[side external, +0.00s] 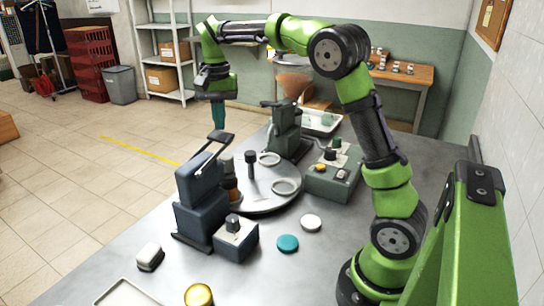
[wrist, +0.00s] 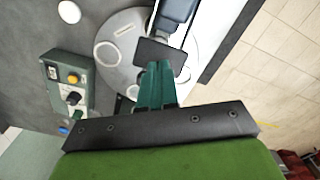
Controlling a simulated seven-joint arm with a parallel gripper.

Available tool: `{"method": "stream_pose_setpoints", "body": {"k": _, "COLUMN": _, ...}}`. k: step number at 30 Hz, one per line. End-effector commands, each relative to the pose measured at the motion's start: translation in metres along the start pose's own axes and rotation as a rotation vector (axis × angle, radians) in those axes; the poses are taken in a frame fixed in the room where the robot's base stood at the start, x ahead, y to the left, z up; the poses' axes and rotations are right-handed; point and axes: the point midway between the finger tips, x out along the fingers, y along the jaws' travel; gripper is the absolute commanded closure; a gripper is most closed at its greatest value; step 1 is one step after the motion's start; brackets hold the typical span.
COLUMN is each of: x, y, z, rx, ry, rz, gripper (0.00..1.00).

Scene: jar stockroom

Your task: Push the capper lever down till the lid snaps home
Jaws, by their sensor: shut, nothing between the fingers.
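The capper (side external: 200,195) is a dark blue machine at the front left of the turntable in the side view; part of it shows at the top of the wrist view (wrist: 176,10). Its lever is raised, with a flat dark pad (side external: 218,138) at its end, also in the wrist view (wrist: 172,52). My gripper (side external: 218,126) points down with its teal fingers closed and empty, right over the pad. In the wrist view the fingertips (wrist: 160,64) overlap the pad; I cannot tell whether they touch. An amber jar (side external: 233,192) shows partly beside the capper head; its lid is hidden.
The round turntable (side external: 262,203) carries pale rings and a dark post. A green control box (side external: 335,175) stands at its right, a dark green machine (side external: 286,130) behind. A teal lid (side external: 287,243), a white lid (side external: 311,222) and a gold lid (side external: 199,295) lie in front.

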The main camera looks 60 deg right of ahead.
Motion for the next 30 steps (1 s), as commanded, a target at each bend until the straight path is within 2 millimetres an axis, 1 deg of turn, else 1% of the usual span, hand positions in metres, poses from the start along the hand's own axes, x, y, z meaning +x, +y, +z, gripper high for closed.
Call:
{"method": "stream_pose_setpoints", "body": {"k": 4, "x": -0.007, "y": 0.000, "z": 0.000, "rx": -0.001, "ry": 0.001, "rz": -0.001, "gripper": 1.00}}
{"method": "stream_pose_setpoints", "body": {"k": 15, "x": -0.043, "y": 0.000, "z": -0.001, "rx": 0.000, "ry": 0.002, "rz": -0.001, "gripper": 1.00}}
{"method": "stream_pose_setpoints", "body": {"k": 18, "x": -0.049, "y": 0.000, "z": 0.000, "rx": 0.000, "ry": 0.001, "rz": -0.001, "gripper": 1.00}}
{"method": "stream_pose_setpoints", "body": {"k": 27, "x": -0.050, "y": 0.000, "z": 0.000, "rx": 0.000, "ry": 0.000, "rz": 0.000, "gripper": 1.00}}
{"method": "stream_pose_setpoints", "body": {"k": 30, "x": -0.050, "y": -0.001, "z": -0.004, "rx": -0.021, "ry": 0.020, "rz": -0.006, "gripper": 1.00}}
